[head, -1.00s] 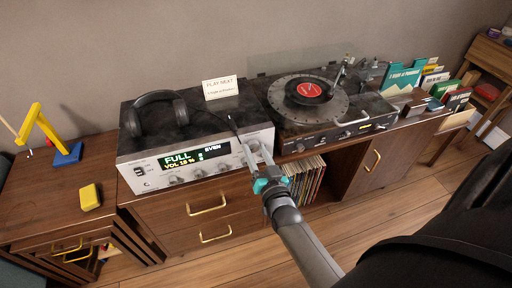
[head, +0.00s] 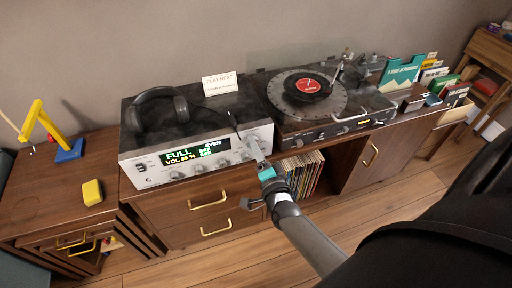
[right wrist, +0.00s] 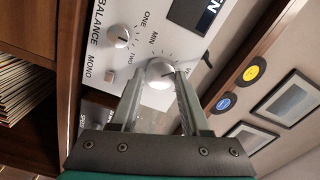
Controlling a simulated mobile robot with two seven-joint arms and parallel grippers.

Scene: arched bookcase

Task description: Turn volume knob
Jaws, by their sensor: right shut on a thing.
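The silver receiver (head: 150,176) stands on the wooden cabinet, with a lit display (head: 197,152) that reads FULL, EVEN and what looks like VOL 32 %. The volume knob (right wrist: 160,70) is a round white knob at the right end of its front panel, with a MIN mark beside it in the right wrist view. My right gripper (right wrist: 161,77) is shut on the knob, one finger on each side. My left gripper is out of view.
A turntable (head: 340,125) with a red-labelled record stands right of the receiver. Black headphones (head: 157,108) and a PLAY NEXT card (head: 220,84) are on top of the receiver. The balance knob (right wrist: 120,37) is close to the gripped knob. Records (head: 303,172) fill the shelf below.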

